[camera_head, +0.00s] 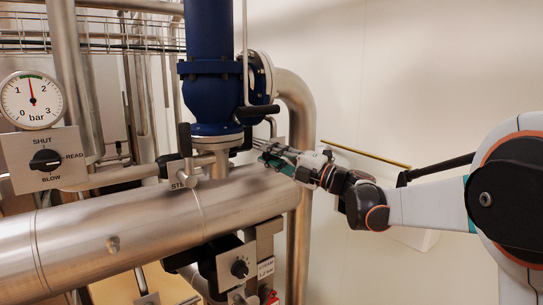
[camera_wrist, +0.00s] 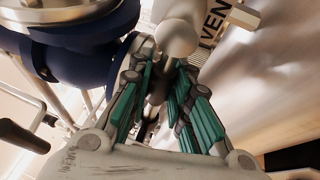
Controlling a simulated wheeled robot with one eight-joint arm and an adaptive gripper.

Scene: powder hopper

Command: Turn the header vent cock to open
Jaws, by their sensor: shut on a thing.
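The header vent cock shows in the wrist view as a pale metal body (camera_wrist: 176,38) beside a plate lettered "VEN" (camera_wrist: 217,18); the rest of the word is cut off. A dark handle (camera_wrist: 154,92) runs down from it between the green finger pads. My gripper (camera_wrist: 165,75) is shut on this handle, with pads on both sides of it. In the head view my gripper (camera_head: 268,155) is on top of the large steel header pipe (camera_head: 130,228), just right of the blue valve. There the fingers largely hide the cock, and I cannot tell its setting.
A blue valve (camera_head: 212,100) with black handles stands close left of my gripper. A cock plate lettered "ST" (camera_head: 183,182), a SHUT/READ/BLOW plate (camera_head: 60,145), a bar gauge (camera_head: 32,100) and a lower knob plate (camera_head: 235,268) surround the header.

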